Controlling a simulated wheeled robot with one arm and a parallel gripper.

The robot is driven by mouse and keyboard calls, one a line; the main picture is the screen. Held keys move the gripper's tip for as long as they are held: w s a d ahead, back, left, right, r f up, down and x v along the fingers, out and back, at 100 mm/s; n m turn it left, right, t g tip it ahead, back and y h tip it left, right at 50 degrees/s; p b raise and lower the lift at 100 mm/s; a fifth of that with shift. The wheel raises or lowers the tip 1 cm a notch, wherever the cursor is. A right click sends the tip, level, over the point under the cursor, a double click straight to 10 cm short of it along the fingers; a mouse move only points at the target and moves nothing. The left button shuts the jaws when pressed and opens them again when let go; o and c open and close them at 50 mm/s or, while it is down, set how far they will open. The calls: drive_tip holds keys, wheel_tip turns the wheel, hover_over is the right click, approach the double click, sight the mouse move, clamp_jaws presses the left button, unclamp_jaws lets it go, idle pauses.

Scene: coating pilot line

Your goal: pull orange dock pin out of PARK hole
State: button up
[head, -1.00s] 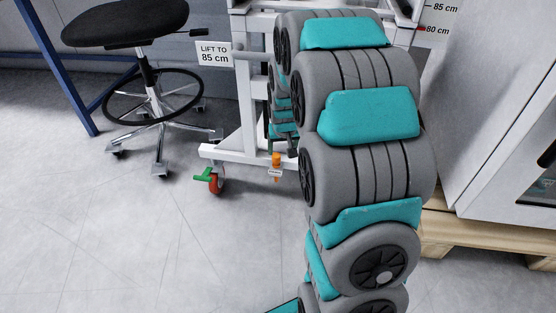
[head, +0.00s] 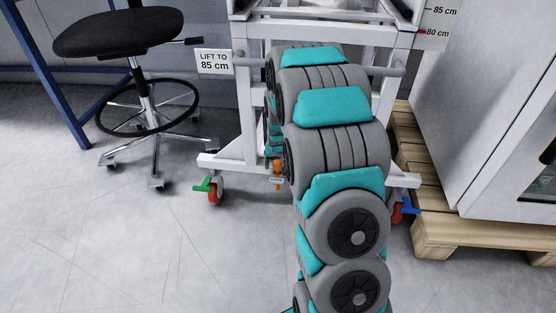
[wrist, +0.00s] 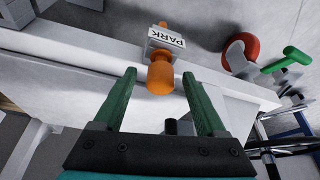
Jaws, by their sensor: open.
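The orange dock pin (wrist: 160,78) stands at the PARK label (wrist: 166,38) on the white cart frame in the wrist view. Its rounded head faces my gripper, and a slimmer orange part shows beyond the label. My gripper (wrist: 160,75) is open, with one green finger on each side of the pin's head; I cannot tell whether either finger touches it. In the head view the pin (head: 277,167) is small, low on the white cart (head: 238,130), just left of my arm.
A red caster with a green pedal (head: 213,190) is left of the pin; another with a blue pedal (head: 401,208) is right of my arm. A black stool (head: 150,120) stands left. A wooden pallet (head: 440,238) bears a white cabinet at right. The floor in front is clear.

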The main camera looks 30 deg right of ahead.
drive_tip(key=shift+f, duration=0.1)
clamp_jaws()
idle(0.6)
